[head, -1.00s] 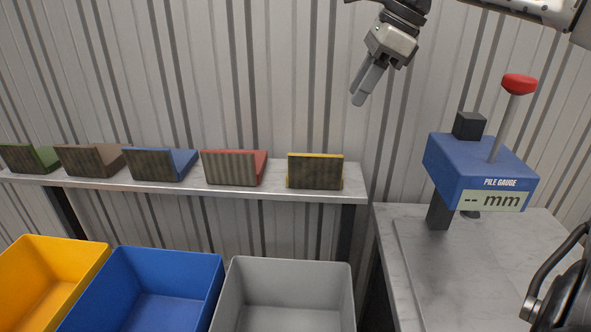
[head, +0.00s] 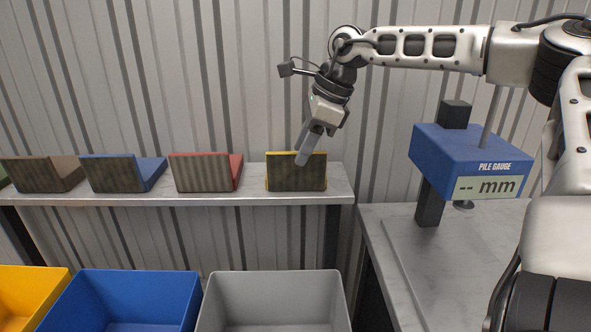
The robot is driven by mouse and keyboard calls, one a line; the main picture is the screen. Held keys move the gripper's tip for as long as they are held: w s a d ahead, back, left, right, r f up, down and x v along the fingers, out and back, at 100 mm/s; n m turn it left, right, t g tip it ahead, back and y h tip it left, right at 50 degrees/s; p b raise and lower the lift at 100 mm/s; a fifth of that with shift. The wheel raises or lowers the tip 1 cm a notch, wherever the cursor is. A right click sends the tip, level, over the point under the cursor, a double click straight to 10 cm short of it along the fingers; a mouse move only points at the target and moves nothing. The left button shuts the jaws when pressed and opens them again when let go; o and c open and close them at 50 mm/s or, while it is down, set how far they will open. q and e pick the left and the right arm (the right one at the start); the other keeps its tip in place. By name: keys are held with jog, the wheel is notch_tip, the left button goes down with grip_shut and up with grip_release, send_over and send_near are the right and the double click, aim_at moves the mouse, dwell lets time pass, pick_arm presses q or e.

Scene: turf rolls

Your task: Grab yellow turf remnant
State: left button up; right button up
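The yellow turf remnant (head: 291,176) stands at the right end of the shelf. It shows a dark brownish pile face with a thin yellow edge along its top and side. My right gripper (head: 302,160) reaches down from the upper right, its fingertips at the remnant's top edge, in front of its upper right part in the picture. The fingers overlap from this side, so I cannot tell how wide they are apart or whether they touch the remnant. My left gripper is out of view.
Red (head: 205,172), blue (head: 120,173) and brown (head: 42,173) remnants stand to the left on the shelf (head: 240,197). Yellow (head: 30,282), blue (head: 125,285) and grey (head: 270,287) bins stand below. A blue pile gauge (head: 470,160) stands on the right-hand table (head: 395,285).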

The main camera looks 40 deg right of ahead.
send_over(283, 191)
jog(key=s+d, duration=0.1)
jog(key=d, duration=0.1)
jog(key=shift+s+a+f, duration=0.1)
jog(key=shift+s+f, duration=0.05)
jog(key=shift+f, duration=2.4)
jog(key=shift+f, duration=0.25)
jog(key=shift+c, duration=0.3)
grip_shut()
